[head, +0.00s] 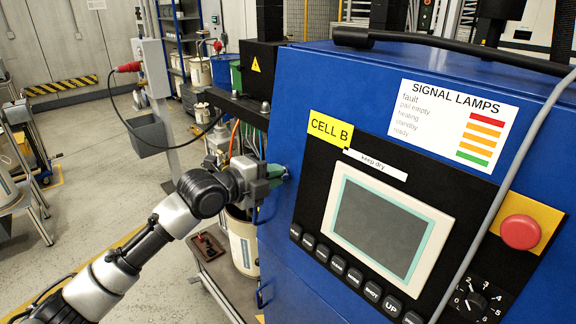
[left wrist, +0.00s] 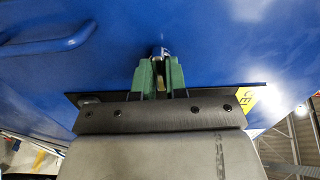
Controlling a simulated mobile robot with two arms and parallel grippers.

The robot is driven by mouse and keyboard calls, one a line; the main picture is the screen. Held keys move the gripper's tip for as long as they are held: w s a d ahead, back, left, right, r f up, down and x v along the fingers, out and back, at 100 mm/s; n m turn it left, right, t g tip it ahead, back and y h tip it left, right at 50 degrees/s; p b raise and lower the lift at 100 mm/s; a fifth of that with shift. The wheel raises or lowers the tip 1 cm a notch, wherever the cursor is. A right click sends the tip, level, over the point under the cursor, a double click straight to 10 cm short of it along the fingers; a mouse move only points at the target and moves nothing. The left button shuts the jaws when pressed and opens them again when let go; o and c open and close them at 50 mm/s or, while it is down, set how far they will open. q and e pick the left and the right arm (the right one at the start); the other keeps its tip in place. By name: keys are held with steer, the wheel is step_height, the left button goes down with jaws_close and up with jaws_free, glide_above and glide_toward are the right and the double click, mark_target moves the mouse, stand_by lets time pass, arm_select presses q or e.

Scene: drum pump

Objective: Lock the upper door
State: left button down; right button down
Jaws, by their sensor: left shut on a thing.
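The blue cabinet (head: 320,100) fills the right of the head view, and its side panel carries blue handles. My left gripper (head: 278,172) is at this side panel, with its green fingers pointing at it. In the left wrist view the fingers (left wrist: 160,78) are closed around a small metal lock part (left wrist: 160,52) on the blue door surface (left wrist: 120,30). The fingers hide most of this part, so I cannot tell how it is turned. A blue handle (left wrist: 50,42) shows at the left of that view. My right gripper is not in view.
A control panel with a screen (head: 380,228) and a red stop button (head: 520,232) is on the cabinet front. A grey cable (head: 500,195) hangs across it. A white drum (head: 244,245) stands below my left gripper. Open floor (head: 90,190) lies at the left.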

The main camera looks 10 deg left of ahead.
arm_select(q)
steer(key=n+p, duration=0.2)
steer(key=n, duration=0.1)
steer(key=shift+n, duration=0.4)
steer(key=n+p, duration=0.3)
steer(key=n, duration=0.1)
stand_by(0.5)
steer(key=shift+f, duration=0.1)
